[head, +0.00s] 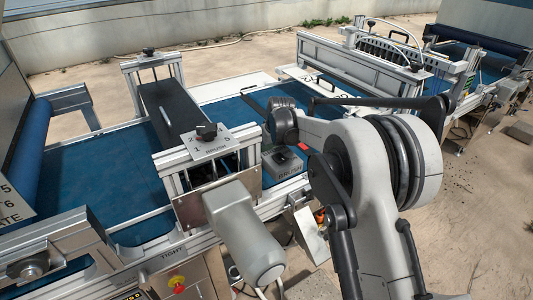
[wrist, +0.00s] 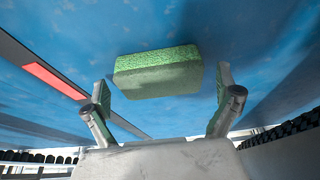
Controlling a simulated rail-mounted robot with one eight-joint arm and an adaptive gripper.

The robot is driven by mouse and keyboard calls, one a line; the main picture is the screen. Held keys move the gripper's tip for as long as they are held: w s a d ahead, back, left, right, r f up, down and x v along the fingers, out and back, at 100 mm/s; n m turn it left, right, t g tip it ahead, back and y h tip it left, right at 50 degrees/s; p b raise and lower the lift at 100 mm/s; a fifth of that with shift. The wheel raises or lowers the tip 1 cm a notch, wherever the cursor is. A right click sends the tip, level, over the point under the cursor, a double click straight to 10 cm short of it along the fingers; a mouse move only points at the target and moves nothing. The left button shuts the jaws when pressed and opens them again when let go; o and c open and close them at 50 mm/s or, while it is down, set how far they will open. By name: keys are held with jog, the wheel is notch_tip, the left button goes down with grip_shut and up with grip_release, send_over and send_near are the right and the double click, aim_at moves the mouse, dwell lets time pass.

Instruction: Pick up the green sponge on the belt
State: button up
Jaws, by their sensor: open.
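The green sponge (wrist: 158,73) lies on the blue belt (wrist: 225,35) in the wrist view, a rectangular block with a lighter green edge. My gripper (wrist: 165,100) is open, with one finger to the left and one to the right of the sponge's near side. The fingers look apart from the sponge, and nothing is held. In the head view the belt (head: 85,175) runs across the machine. The sponge and the gripper's fingertips cannot be made out there, and my arm covers part of the belt.

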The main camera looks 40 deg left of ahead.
jog(key=shift+f, duration=0.1)
jog(key=shift+c, duration=0.3)
jog(key=c, duration=0.7)
jog(key=shift+c, duration=0.2)
